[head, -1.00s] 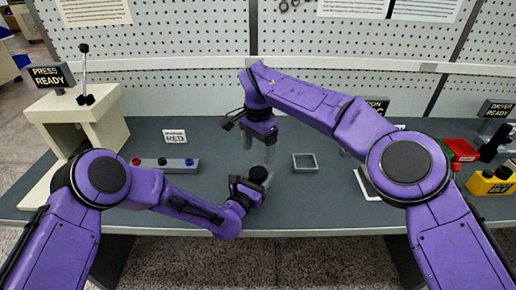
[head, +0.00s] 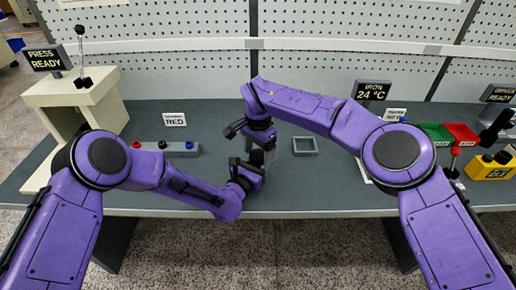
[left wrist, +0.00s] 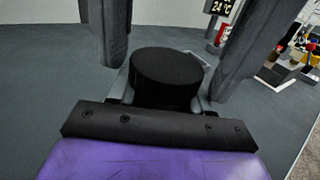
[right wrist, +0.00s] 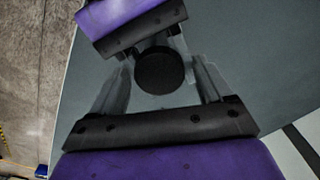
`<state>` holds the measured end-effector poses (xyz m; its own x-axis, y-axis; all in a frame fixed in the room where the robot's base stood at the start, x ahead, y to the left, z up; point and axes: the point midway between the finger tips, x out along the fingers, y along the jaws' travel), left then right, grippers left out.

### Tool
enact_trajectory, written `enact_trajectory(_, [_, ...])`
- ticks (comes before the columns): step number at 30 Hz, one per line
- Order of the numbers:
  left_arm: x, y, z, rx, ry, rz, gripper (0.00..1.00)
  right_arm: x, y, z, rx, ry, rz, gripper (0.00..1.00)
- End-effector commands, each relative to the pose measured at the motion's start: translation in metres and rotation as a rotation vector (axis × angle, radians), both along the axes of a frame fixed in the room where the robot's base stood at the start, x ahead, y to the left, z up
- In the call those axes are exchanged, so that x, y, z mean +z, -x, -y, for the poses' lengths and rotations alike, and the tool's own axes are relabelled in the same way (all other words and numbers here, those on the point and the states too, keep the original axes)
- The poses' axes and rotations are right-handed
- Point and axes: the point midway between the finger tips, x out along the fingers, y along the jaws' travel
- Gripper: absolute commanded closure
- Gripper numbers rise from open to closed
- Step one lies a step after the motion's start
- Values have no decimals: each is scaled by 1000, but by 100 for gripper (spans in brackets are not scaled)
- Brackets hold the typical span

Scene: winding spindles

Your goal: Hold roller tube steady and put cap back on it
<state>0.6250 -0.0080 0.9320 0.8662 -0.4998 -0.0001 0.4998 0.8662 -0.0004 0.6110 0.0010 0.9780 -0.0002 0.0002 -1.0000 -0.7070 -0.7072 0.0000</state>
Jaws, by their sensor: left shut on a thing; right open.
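My left gripper (head: 250,174) is shut on the roller tube at the front middle of the table. In the left wrist view a black round cap-like top (left wrist: 167,76) stands upright between its fingers. The tube below this top is hidden, so I cannot tell how the two meet. My right gripper (head: 262,156) is open and points down from above, its fingers on either side of the black top. In the right wrist view the black top (right wrist: 160,71) lies between these fingers, with gaps beside it.
A cream press (head: 75,100) stands at the left, with a grey button block (head: 180,148) beside it. A square grey frame (head: 305,146) lies right of the grippers. Green (head: 436,133) and red (head: 461,135) bins and a yellow block (head: 490,166) are at the right.

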Motion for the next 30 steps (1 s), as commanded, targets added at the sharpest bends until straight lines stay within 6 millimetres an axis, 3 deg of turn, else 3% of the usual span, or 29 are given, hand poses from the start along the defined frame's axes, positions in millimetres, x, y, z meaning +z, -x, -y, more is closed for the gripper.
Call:
enact_trajectory(2, [0, 0, 0, -1, 0, 0, 100, 0, 0, 0, 0, 0, 0, 24])
enact_trajectory(7, [0, 0, 0, -1, 0, 0, 100, 0, 0, 0, 0, 1, 1, 79])
enact_trajectory(15, [0, 0, 1, -1, 0, 0, 100, 0, 0, 0, -28, 1, 1, 81])
enact_trajectory(24, [0, 0, 1, -2, 0, 0, 100, 0, 0, 0, -513, 0, 1, 81])
enact_trajectory(30, [0, 0, 1, -2, 0, 0, 100, 1, 0, 0, -569, -1, 2, 81])
